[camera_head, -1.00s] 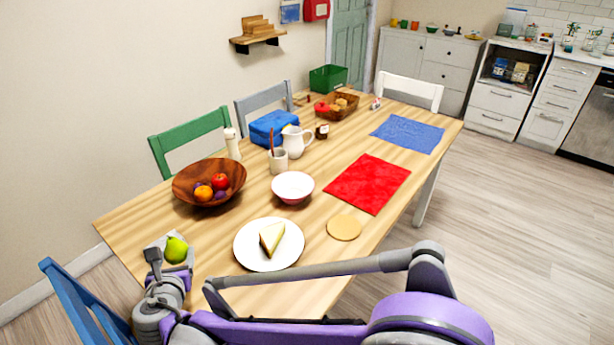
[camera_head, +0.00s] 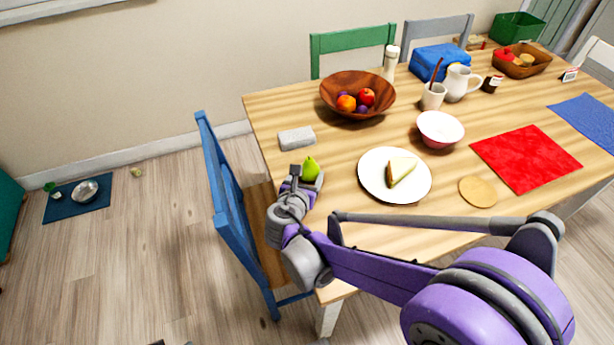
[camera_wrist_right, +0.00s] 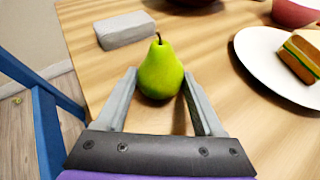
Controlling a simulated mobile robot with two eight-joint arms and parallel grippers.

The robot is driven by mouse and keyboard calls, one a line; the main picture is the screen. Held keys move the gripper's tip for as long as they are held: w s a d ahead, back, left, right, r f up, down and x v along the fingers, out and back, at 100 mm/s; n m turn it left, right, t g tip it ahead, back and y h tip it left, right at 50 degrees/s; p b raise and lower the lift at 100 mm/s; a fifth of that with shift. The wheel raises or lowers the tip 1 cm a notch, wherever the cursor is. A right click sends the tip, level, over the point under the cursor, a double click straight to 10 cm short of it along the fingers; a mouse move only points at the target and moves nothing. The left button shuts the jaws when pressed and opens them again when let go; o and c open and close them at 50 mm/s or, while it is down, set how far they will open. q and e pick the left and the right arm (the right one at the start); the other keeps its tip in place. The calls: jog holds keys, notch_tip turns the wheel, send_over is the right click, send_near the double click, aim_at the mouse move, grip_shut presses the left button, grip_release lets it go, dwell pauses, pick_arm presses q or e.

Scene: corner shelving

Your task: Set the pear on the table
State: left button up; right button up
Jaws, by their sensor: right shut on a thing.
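The green pear (camera_head: 311,168) is between the fingers of my right gripper (camera_head: 305,178), near the left end of the wooden table (camera_head: 350,140). In the right wrist view the pear (camera_wrist_right: 160,70) stands upright, stem up, with a finger of the gripper (camera_wrist_right: 160,95) on each side. The gripper is shut on it. The pear's base is close to the tabletop; I cannot tell whether it touches. My left gripper is not in view.
A grey block (camera_head: 297,138) lies just behind the pear. A white plate with cake (camera_head: 372,190) is to its right, and a wooden bowl of fruit (camera_head: 335,98) stands farther back. A blue chair (camera_head: 232,225) stands at the table's left end. Bare wood lies between block and plate.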

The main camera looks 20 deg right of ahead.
jog(key=shift+f, duration=0.2)
jog(key=o, duration=1.4)
jog(key=shift+r, duration=0.2)
jog(key=shift+s+a+r, duration=0.15)
jog(key=shift+s+a, duration=0.1)
jog(key=p+v, duration=0.2)
jog(key=v, duration=0.9)
jog(key=shift+s+p, duration=0.15)
jog(key=shift+p, duration=0.15)
